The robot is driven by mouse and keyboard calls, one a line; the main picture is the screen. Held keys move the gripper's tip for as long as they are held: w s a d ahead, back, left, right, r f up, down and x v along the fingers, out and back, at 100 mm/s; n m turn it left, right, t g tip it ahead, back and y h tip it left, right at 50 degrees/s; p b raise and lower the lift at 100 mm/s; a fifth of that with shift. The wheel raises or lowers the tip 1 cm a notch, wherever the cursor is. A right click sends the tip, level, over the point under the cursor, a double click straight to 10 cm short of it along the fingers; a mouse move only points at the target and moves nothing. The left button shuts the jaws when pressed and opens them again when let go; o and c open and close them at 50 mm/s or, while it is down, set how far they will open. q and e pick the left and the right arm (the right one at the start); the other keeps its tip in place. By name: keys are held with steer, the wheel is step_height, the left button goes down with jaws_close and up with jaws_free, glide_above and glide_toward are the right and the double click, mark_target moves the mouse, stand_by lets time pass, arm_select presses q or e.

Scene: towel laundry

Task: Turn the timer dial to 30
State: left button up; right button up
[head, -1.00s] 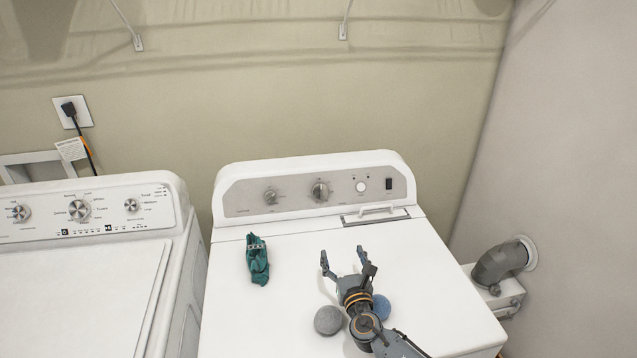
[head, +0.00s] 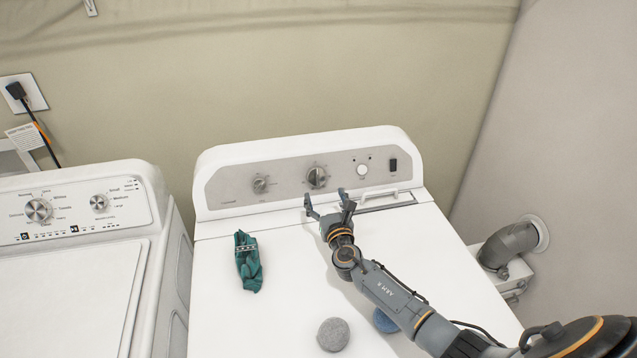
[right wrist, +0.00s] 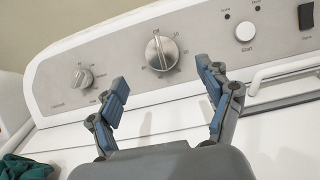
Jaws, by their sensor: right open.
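The timer dial (head: 317,177) looks to be the larger silver knob in the middle of the right machine's grey control panel, ringed by number marks. In the right wrist view the timer dial (right wrist: 161,52) shows its ridge roughly upright; the numbers are too small to read surely. My right gripper (head: 327,202) is open and empty, with its two fingers apart just in front of and below the dial, not touching it. In the right wrist view the open fingers (right wrist: 165,84) frame the space below the dial. My left gripper is not in view.
A smaller knob (head: 260,185) sits left on the panel; a round start button (head: 362,169) and black switch (head: 393,164) sit right. A green cloth (head: 248,262), a grey ball (head: 333,334) and a blue ball (head: 384,321) lie on the machine top. A white handle (head: 380,194) stands near the panel.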

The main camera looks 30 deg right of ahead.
mark_target(318, 178)
steer(key=b+x, duration=0.1)
steer(key=x, duration=0.2)
steer(key=b+x, duration=0.2)
steer(key=x, duration=0.1)
steer(key=shift+w+d+f, duration=0.1)
steer(key=shift+w+f, duration=0.15)
steer(key=shift+w, duration=0.05)
steer(key=shift+w+d, duration=0.1)
steer(key=shift+w, duration=0.3)
steer(key=shift+w+r+b, duration=0.1)
steer(key=shift+w+b, duration=0.2)
steer(key=shift+w, duration=0.1)
steer(key=shift+d+r, duration=0.1)
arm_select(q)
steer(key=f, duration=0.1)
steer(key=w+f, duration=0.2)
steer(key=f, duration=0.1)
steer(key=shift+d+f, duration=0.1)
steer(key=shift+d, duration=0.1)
arm_select(e)
steer(key=c, duration=1.2)
